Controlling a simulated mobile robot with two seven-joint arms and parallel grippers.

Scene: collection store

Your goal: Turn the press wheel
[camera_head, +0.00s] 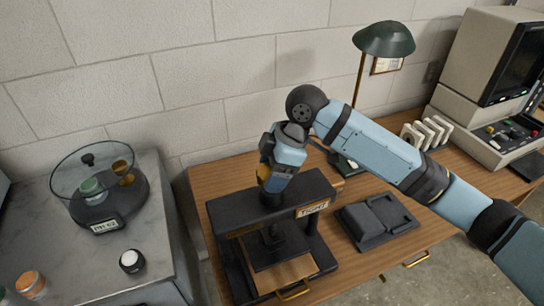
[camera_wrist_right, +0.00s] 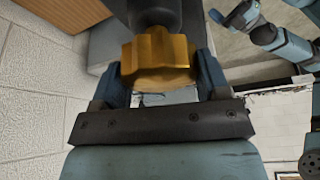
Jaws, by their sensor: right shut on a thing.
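The press (camera_head: 270,215) is a dark frame with a crossbar and a central screw, standing on the wooden desk. Its wheel (camera_wrist_right: 160,58) is a brass-coloured lobed knob on top of the dark screw shaft. My right gripper (camera_head: 266,180) comes down from above onto the wheel. In the right wrist view my right gripper (camera_wrist_right: 160,85) has its two blue fingers on either side of the wheel, shut on it. In the head view the gripper hides most of the wheel. My left gripper is not in the head view.
A green lamp (camera_head: 384,40), white holders and a beige terminal (camera_head: 490,70) stand behind and to the right. A grey cabinet (camera_head: 130,265) at left bears a glass-covered container (camera_head: 98,185) and small jars.

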